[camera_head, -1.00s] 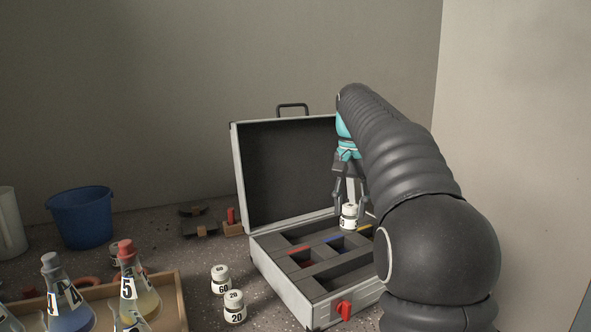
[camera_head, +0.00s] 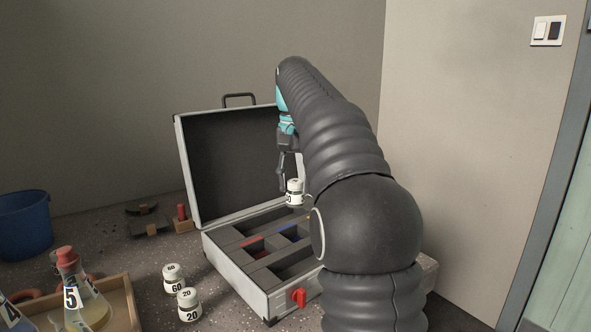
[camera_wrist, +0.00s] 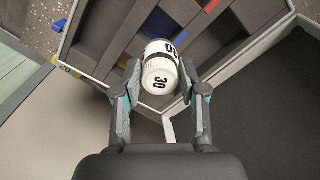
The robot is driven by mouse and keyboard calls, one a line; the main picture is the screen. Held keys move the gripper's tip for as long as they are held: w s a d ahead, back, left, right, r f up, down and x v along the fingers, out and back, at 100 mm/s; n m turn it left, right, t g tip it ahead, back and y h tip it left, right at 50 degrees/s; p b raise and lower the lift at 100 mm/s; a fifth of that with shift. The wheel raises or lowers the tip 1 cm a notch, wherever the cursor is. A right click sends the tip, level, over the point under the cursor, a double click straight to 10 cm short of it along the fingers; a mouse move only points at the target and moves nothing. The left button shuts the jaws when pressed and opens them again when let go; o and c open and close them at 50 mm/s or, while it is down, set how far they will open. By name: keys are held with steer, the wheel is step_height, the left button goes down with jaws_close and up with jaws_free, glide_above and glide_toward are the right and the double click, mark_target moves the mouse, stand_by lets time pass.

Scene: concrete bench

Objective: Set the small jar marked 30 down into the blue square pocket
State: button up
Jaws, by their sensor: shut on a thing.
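The small white jar marked 30 (camera_wrist: 160,76) is between the two fingers of my gripper (camera_wrist: 156,88), which is shut on it. Its cap, with the 30, faces the wrist camera. In the head view the jar (camera_head: 294,194) hangs under my gripper (camera_head: 291,178), above the back part of the open case (camera_head: 236,262). The blue strip (camera_head: 288,228) marks a dark square pocket in the case's grey insert, in front of and below the jar. My arm hides the case's right part.
Jars marked 60 (camera_head: 173,279) and 20 (camera_head: 189,305) stand left of the case. The raised lid (camera_head: 235,160) is close behind my gripper. A red strip (camera_head: 252,241) marks another pocket. A wooden tray with flasks (camera_head: 82,290) and a blue bucket (camera_head: 24,225) are at left.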

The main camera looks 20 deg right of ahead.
mark_target(295, 206)
step_height(295, 206, down, 6)
steer(key=b, duration=0.3)
steer(key=shift+f+b, duration=0.1)
steer(key=shift+b, duration=0.3)
steer(key=shift+f, duration=0.55)
steer(key=shift+s+f+b, duration=0.1)
steer(key=shift+f+b, duration=0.4)
steer(key=shift+f, duration=1.1)
stand_by(0.6)
steer(key=o, duration=1.8)
steer(key=shift+r, duration=0.1)
